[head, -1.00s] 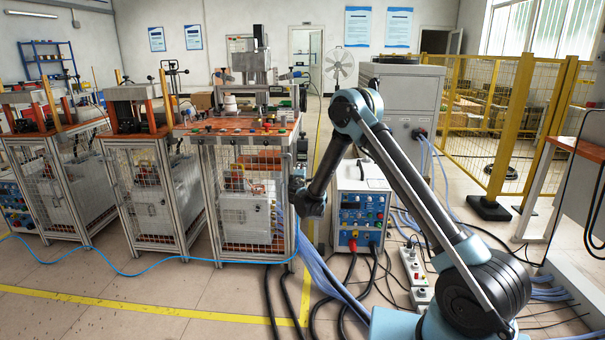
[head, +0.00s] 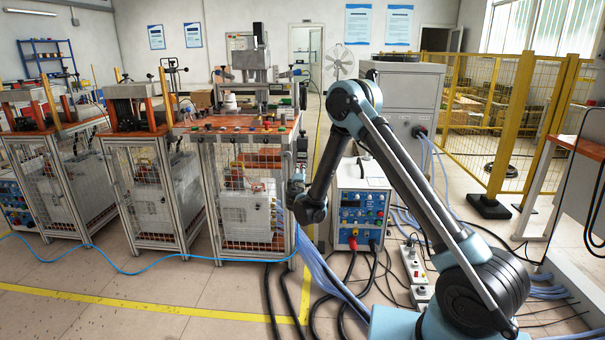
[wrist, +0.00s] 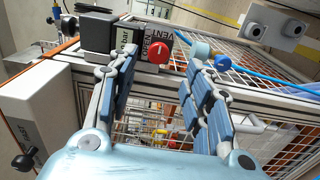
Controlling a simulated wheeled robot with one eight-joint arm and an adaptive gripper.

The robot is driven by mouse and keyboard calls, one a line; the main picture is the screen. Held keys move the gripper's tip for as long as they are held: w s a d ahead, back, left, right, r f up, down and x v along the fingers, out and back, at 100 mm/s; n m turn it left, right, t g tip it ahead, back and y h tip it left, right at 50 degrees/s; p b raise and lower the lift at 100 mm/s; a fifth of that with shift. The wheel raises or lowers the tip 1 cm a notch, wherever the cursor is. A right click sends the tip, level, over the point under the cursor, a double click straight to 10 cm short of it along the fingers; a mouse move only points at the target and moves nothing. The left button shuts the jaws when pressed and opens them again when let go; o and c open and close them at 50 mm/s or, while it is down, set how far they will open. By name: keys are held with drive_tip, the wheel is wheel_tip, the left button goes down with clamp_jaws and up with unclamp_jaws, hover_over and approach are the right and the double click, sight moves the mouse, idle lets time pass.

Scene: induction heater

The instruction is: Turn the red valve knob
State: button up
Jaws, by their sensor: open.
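The red valve knob (wrist: 158,51) shows in the wrist view as a round red disc with a small white mark. It is on the frame's edge, next to a label with the letters OPEN and VENT. My gripper (wrist: 157,75) is open, with one blue-padded finger on each side of the picture. The knob appears between and slightly beyond the fingertips, and nothing is held. Whether a finger touches it I cannot tell. In the head view my gripper (head: 298,186) is by the right front post of the third caged station, and the knob cannot be made out there.
The caged station (head: 240,190) has an orange top with several small coloured buttons. In the wrist view a black block (wrist: 97,34) stands left of the knob and a blue-grey cylinder (wrist: 201,47) right of it. A welder-like box (head: 360,205) stands behind my arm.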

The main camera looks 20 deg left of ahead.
drive_tip(key=shift+v, duration=2.8)
